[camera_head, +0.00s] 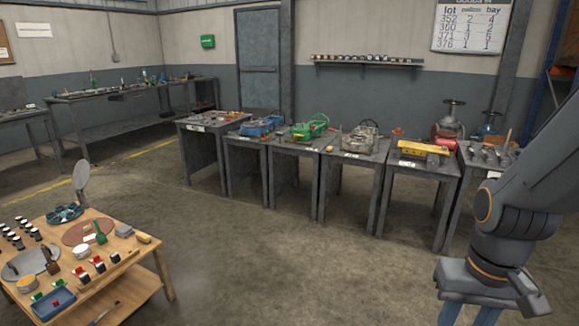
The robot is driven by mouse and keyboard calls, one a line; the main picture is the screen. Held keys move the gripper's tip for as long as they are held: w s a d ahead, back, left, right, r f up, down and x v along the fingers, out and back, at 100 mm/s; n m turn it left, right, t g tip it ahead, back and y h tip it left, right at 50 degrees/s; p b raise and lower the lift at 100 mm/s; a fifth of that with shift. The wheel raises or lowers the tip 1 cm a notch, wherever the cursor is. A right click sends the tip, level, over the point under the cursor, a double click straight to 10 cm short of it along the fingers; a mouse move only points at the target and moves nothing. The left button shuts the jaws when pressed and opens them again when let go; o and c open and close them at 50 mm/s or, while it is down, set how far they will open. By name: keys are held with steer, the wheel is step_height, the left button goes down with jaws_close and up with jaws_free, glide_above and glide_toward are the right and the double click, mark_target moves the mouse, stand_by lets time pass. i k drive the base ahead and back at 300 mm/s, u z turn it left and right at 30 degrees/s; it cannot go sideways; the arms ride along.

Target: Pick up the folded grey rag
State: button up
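I cannot make out a folded grey rag for certain in this view; the items on the tables are small. My gripper (468,314) hangs at the lower right, over the concrete floor and in front of the row of grey tables. Its two blue-grey fingers stand apart with floor showing between them, and nothing shows in the gap. The fingertips are cut off by the bottom edge.
A wooden table (128,246) at lower left holds many small items. Several grey tables (357,166) in a row carry tools and parts, including a green item (310,128) and a yellow bar (424,148). The middle floor (270,250) is clear.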

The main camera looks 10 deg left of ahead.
mark_target(124, 230)
steer(key=u, duration=0.8)
steer(key=i, duration=1)
steer(key=u, duration=1.15)
steer(key=i, duration=2.4)
steer(key=u, duration=0.2)
